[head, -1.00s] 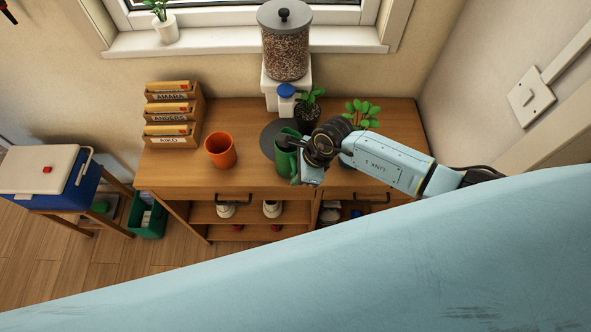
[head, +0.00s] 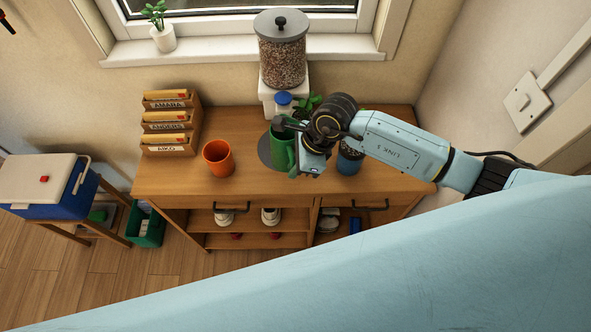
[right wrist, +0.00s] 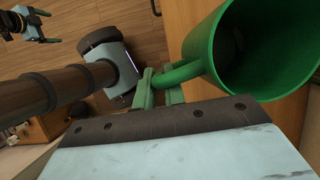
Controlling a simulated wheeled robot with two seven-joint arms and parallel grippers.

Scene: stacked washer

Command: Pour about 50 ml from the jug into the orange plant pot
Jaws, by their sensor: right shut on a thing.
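Letter trays (head: 170,128) stand at the cabinet's back left. A grain dispenser (head: 282,58), a blue-capped container (head: 283,102) and a leafy plant (head: 308,103) are behind the jug. A blue pot (head: 349,160) is right of my gripper. The cabinet top (head: 175,180) around the orange pot is clear.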

